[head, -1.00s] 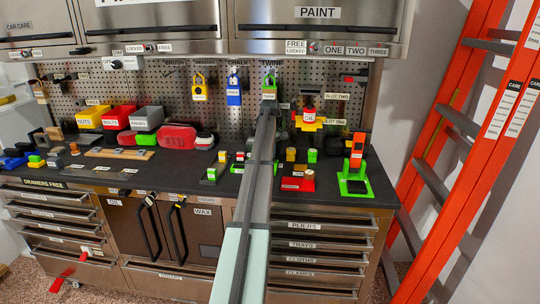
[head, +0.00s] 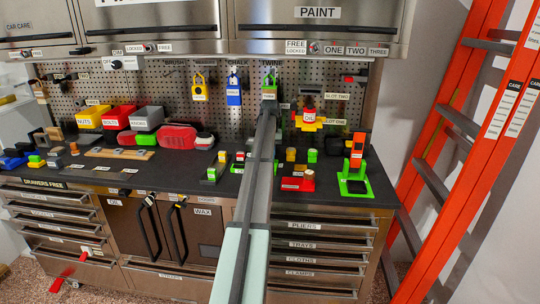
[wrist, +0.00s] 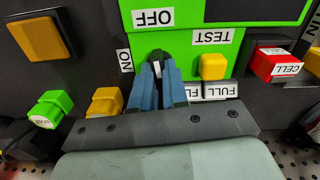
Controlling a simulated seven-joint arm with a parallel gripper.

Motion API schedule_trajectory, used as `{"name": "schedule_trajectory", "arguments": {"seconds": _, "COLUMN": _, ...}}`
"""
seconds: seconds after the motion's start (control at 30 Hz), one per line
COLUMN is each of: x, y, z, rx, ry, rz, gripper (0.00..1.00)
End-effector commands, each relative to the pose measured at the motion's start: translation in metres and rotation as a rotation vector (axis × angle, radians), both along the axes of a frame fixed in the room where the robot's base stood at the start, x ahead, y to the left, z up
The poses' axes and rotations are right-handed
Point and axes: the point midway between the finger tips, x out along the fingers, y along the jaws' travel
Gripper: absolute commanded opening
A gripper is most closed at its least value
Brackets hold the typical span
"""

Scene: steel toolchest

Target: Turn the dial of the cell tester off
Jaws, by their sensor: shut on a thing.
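The cell tester (wrist: 205,72) is a bright green body in the wrist view, with OFF, ON and TEST labels. Its dial (wrist: 158,69) shows only as a small dark and white part between my fingers, beside the OFF and ON labels. Most of the dial is hidden, so I cannot tell its setting. My gripper (wrist: 158,62) has blue fingers closed in on the dial. A yellow button (wrist: 213,66) sits on the tester right of the fingers, under TEST. In the head view my arm hides the gripper.
In the wrist view, a red piece labelled CELL (wrist: 276,64) lies right of the tester. A yellow piece (wrist: 104,102) and a green piece (wrist: 50,108) stand left. In the head view, a green stand (head: 354,184) occupies the bench's right end.

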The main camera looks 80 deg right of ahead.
Motion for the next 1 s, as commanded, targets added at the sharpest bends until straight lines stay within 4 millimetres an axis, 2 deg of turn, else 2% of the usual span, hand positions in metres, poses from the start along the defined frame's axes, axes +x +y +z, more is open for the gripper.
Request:
{"name": "schedule_trajectory", "arguments": {"seconds": 0.3, "x": 0.0, "y": -0.0002, "z": 0.0004, "rx": 0.0, "ry": 0.0, "rz": -0.114, "gripper": 0.0}}
{"name": "schedule_trajectory", "arguments": {"seconds": 0.83, "x": 0.0, "y": -0.0002, "z": 0.0004, "rx": 0.0, "ry": 0.0, "rz": -0.136, "gripper": 0.0}}
{"name": "schedule_trajectory", "arguments": {"seconds": 0.87, "x": 0.0, "y": -0.0002, "z": 0.0004, "rx": 0.0, "ry": 0.0, "rz": -0.136, "gripper": 0.16}}
{"name": "schedule_trajectory", "arguments": {"seconds": 1.0, "x": 0.0, "y": -0.0002, "z": 0.0003, "rx": 0.0, "ry": 0.0, "rz": -0.135, "gripper": 0.29}}
